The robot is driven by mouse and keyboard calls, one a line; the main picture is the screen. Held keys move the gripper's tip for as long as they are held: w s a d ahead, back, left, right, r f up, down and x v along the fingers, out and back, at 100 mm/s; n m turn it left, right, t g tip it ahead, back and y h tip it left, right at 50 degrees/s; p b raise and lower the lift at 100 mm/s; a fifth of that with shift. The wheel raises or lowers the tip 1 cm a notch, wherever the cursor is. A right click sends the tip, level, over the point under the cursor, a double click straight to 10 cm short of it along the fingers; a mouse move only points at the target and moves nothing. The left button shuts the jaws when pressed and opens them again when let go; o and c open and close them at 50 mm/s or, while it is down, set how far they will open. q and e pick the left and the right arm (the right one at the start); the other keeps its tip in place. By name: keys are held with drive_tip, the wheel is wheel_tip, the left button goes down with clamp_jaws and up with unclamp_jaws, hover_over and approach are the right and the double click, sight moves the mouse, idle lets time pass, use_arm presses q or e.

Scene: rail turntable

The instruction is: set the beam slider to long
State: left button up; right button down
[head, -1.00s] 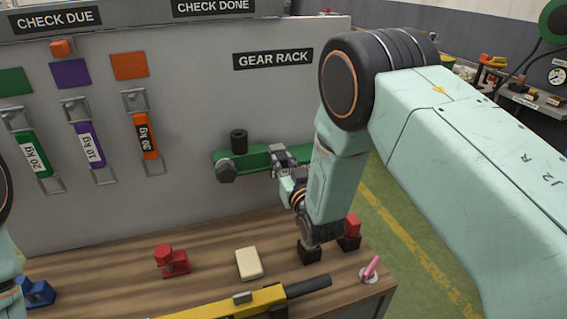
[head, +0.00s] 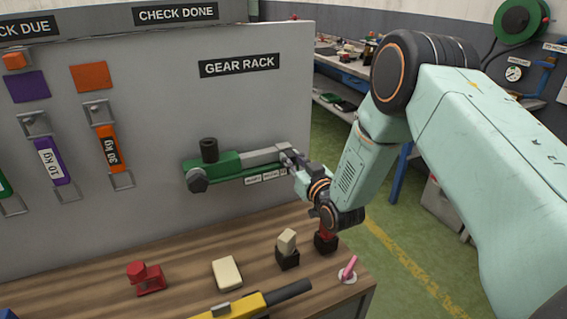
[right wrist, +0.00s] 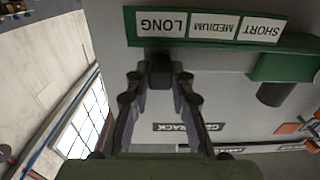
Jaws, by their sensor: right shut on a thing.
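The beam slider is a green rail unit (head: 222,168) on the grey board under the GEAR RACK sign, with a grey beam (head: 262,155) drawn out to the right. In the right wrist view its green rail (right wrist: 225,42) carries the upside-down labels LONG (right wrist: 162,23), MEDIUM and SHORT. My right gripper (head: 290,160) is at the beam's right end. In the right wrist view the gripper (right wrist: 159,82) is shut on a dark block (right wrist: 160,70) at the LONG label. The fingers partly hide the beam end in the head view. My left gripper is out of view.
The wooden bench (head: 190,262) below holds a red clamp (head: 146,278), a cream block (head: 227,273), small black holders (head: 287,258) and a pink-handled piece (head: 349,269). A yellow tool (head: 240,304) lies at the front. Open floor is to the right.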

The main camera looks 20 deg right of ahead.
drive_tip(key=shift+w+d+r, duration=0.1)
drive_tip(key=shift+d+r, duration=0.05)
drive_tip(key=c, duration=1.5)
unclamp_jaws()
drive_tip(key=shift+c, duration=0.2)
drive_tip(key=o, duration=0.4)
drive_tip(key=shift+d, duration=0.15)
drive_tip(key=shift+s, duration=0.25)
drive_tip(key=s, duration=1.1)
drive_tip(key=shift+s+d, duration=0.1)
drive_tip(key=shift+s, duration=0.2)
